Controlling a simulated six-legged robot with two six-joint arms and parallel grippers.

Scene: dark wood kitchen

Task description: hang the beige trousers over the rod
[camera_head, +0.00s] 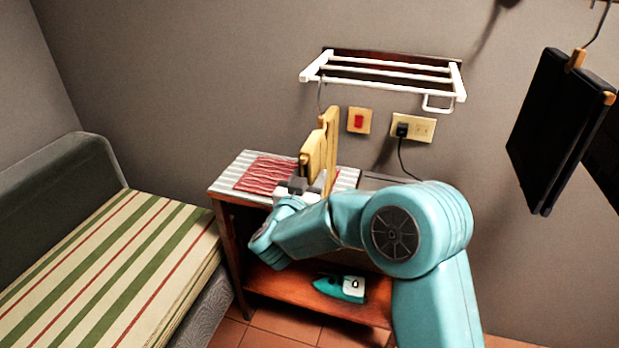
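The beige trousers (330,137) show as narrow, upright yellow-beige panels above the small ironing table, seen nearly edge-on. A thin grey hook rises above them to the white wall rack (385,68). The rod they belong on cannot be made out apart from the cloth. My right gripper (303,183) is at the lower front edge of the beige panels, at their near side. Its dark fingers overlap the cloth, and my own wrist partly hides them, so I cannot tell whether they grip it. My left gripper is out of view.
The table (215,190) bears a striped cover and a red patterned cloth (268,174). A teal iron (340,288) lies on its lower shelf. Dark trousers (555,130) hang at the right. A striped daybed (110,260) stands left. A plug and cord are on the wall.

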